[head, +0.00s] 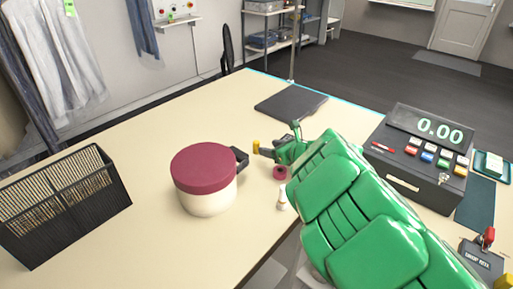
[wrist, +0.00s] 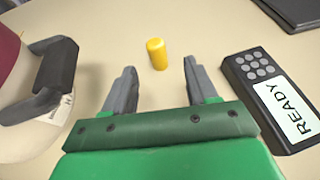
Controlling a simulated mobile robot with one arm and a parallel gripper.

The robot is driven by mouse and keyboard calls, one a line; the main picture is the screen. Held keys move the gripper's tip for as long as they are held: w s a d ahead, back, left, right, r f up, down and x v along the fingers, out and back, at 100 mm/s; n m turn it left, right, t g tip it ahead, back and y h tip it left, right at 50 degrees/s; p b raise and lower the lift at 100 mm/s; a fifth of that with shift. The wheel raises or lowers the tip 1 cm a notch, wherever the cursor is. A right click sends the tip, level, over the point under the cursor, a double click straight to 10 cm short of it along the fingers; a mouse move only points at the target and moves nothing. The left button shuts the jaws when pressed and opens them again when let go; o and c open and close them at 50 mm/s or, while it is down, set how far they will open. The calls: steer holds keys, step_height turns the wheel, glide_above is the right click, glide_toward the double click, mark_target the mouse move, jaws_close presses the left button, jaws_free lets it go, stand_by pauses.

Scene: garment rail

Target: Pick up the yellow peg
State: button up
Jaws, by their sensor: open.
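The yellow peg (wrist: 156,53) is a short cylinder standing upright on the cream table. In the wrist view it is just beyond and between the tips of my gripper (wrist: 158,75), not touched by either finger. My gripper is open and empty. In the head view the peg (head: 256,146) is at the end of my gripper (head: 268,150), to the right of the red-lidded jar. My green arm hides part of the table there.
A cream jar with a dark red lid (head: 204,168) stands left of my gripper, with a dark handle-like part (wrist: 56,70) close by. A device reading READY (wrist: 272,95) is close on the right. A dark flat slab (head: 290,103) lies behind. A cash register (head: 420,150) stands right.

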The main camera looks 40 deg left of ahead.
mark_target(259, 145)
steer(key=shift+s+a+f, duration=0.2)
steer(key=shift+s, duration=0.1)
steer(key=shift+a+f, duration=0.1)
steer(key=shift+a, duration=0.35)
steer(key=shift+w+a+f, duration=0.2)
steer(key=shift+a+f, duration=0.2)
steer(key=shift+a, duration=0.2)
steer(key=shift+x, duration=2.6)
steer(key=shift+r, duration=0.2)
steer(key=c, duration=1)
steer(key=shift+c, duration=0.2)
